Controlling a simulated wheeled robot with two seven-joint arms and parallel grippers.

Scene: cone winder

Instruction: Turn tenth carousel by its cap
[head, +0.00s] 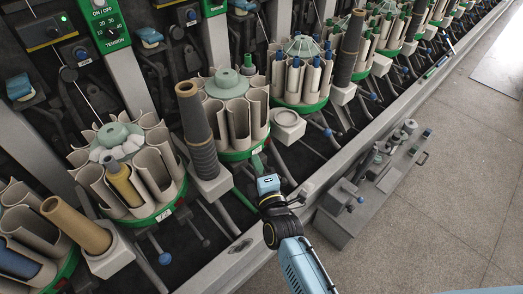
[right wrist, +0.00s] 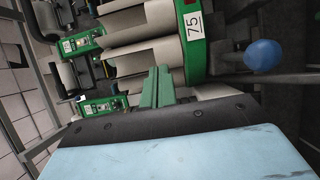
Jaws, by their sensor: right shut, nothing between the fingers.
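Several round carousels with beige pockets, green base rims and pale green caps stand in a row. I cannot tell which is the tenth. My right gripper is shut and empty, below and in front of the middle carousel. In the right wrist view, its green fingers (right wrist: 157,88) are near a green rim (right wrist: 194,45) labelled 75. My left gripper is not in view.
Dark cones (head: 198,130) and a brown cone (head: 77,225) stand between carousels. A grey rail (head: 240,247) runs along the machine's front. The floor (head: 450,180) at right is mostly clear. A blue knob (right wrist: 264,55) sticks out near the rim.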

